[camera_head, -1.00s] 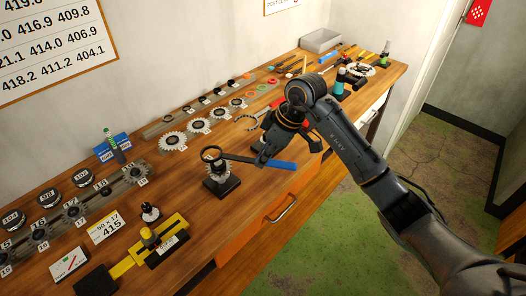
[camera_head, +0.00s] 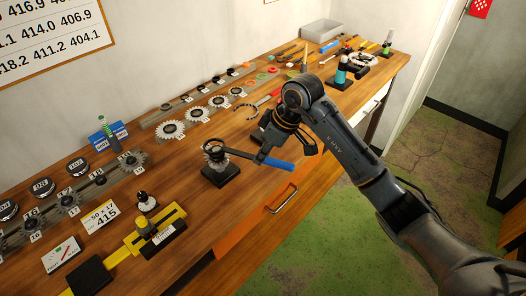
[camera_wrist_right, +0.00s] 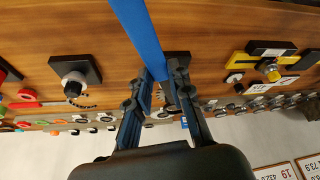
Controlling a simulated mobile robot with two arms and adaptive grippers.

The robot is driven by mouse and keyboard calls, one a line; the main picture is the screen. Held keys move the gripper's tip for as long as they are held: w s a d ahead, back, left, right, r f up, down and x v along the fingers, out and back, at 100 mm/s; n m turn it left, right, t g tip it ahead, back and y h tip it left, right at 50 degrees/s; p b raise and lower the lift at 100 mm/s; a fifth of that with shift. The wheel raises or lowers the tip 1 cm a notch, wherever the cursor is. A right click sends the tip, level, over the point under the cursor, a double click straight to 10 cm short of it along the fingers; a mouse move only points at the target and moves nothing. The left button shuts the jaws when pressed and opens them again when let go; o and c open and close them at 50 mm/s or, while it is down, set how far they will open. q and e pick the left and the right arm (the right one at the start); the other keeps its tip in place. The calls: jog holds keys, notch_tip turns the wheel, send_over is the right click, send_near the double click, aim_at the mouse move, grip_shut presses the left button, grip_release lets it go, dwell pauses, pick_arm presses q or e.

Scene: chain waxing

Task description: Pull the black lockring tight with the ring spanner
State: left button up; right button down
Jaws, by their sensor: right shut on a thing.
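The ring spanner has a blue handle (camera_head: 279,164), a dark shank (camera_head: 240,154) and a round head (camera_head: 213,146). My right gripper (camera_head: 261,152) is shut on the spanner near where the shank meets the handle; the blue handle (camera_wrist_right: 138,32) also shows in the wrist view between the fingers (camera_wrist_right: 162,78). The toothed sprocket (camera_head: 214,162) sits on a small black stand (camera_head: 221,175). The spanner's head is at the sprocket's top, and I cannot tell whether it is seated. The black lockring cannot be made out under the head. My left gripper is out of view.
A yellow gauge (camera_head: 145,238) and a white card (camera_head: 99,217) lie left of the stand. Rows of sprockets (camera_head: 171,129) stand behind. A red-handled tool (camera_head: 266,99) lies behind my arm. An orange drawer front (camera_head: 262,225) is below the bench edge.

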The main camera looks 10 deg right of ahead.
jog(key=shift+s+d+p, duration=0.15)
jog(key=shift+d+p, duration=0.05)
jog(key=shift+p, duration=0.1)
dwell(0.5)
jog(key=shift+f, duration=0.1)
dwell(0.6)
jog(key=shift+f, duration=0.95)
dwell(0.5)
jog(key=c, duration=1.8)
grip_release()
grip_shut()
jog(key=shift+w+d+n+y+b, duration=0.15)
jog(key=shift+w+d+n+b, duration=0.15)
jog(key=shift+w+n, duration=0.2)
jog(key=shift+w+d+n+y+b, duration=0.15)
jog(key=shift+w+d+n, duration=0.1)
jog(key=shift+w+n, duration=0.2)
